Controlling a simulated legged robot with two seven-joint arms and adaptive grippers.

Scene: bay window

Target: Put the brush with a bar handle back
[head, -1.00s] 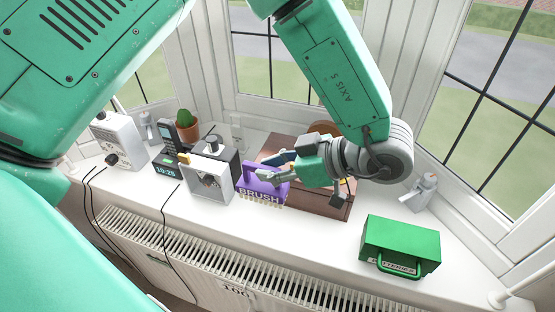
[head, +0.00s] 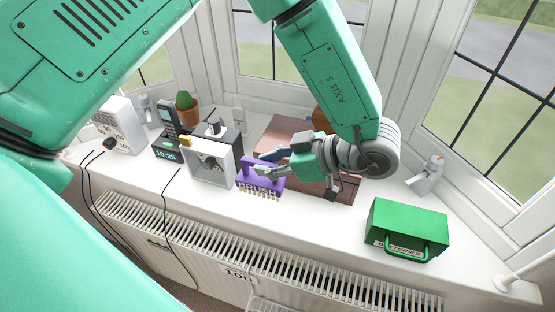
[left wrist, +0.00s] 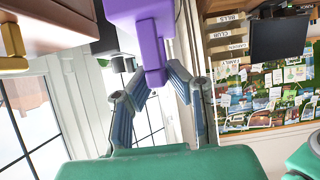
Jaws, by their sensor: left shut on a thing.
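The purple brush (head: 249,181), lettered BRUSH and with pale bristles underneath, is upright at the front part of the white windowsill (head: 315,213). I cannot tell whether its bristles touch the sill. My left gripper (head: 262,164) reaches it from the right and is shut on its upper bar handle. In the left wrist view the purple brush (left wrist: 150,32) hangs at the top, with its bar between the two fingertips of the left gripper (left wrist: 155,78). My right gripper is not in view.
A grey box with a pale framed front (head: 207,168) stands just left of the brush. A brown case (head: 285,130) lies behind my gripper. A green BATTERIES box (head: 408,222) stands at the right. A radiator (head: 200,225) runs below the sill. Bare sill lies between brush and green box.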

